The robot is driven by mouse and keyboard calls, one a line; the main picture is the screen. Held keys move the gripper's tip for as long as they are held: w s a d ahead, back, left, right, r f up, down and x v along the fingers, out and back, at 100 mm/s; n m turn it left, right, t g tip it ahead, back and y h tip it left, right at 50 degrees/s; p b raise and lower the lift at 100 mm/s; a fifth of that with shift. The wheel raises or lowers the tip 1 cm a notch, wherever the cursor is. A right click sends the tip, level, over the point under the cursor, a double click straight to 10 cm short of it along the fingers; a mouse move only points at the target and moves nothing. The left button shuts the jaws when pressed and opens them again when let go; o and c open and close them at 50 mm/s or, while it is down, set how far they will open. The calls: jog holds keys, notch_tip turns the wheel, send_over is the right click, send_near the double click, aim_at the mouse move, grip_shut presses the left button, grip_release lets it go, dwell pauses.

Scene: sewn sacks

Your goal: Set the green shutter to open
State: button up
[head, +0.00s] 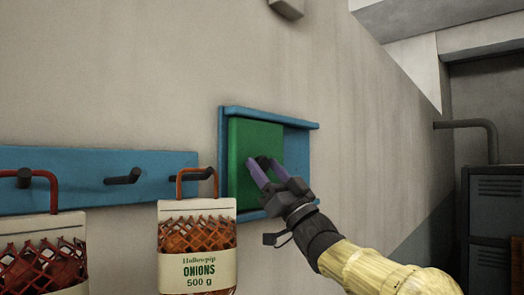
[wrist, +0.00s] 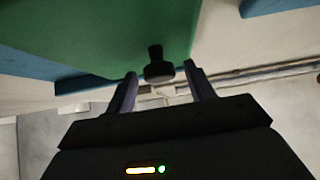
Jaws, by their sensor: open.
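The green shutter (head: 243,140) is a flat panel at the left of a blue wall frame (head: 297,150); the frame's right part is uncovered and shows blue. The shutter also fills the upper part of the wrist view (wrist: 110,35). A dark knob (wrist: 158,72) stands out from it. My gripper (head: 262,169) is at the shutter's lower right in the head view, jaws open. In the wrist view its fingers (wrist: 160,76) are on either side of the knob, with gaps showing, not closed on it. My gripper hides the shutter's lower right part in the head view.
A blue peg rail (head: 80,165) with dark pegs is left of the frame. A sack of onions (head: 197,250) and another netted sack (head: 40,255) hang from it, near the frame. Dark lockers (head: 493,220) and a pipe (head: 470,124) are at the right.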

jog(key=shift+p+x, duration=0.35)
jog(key=shift+x, duration=0.7)
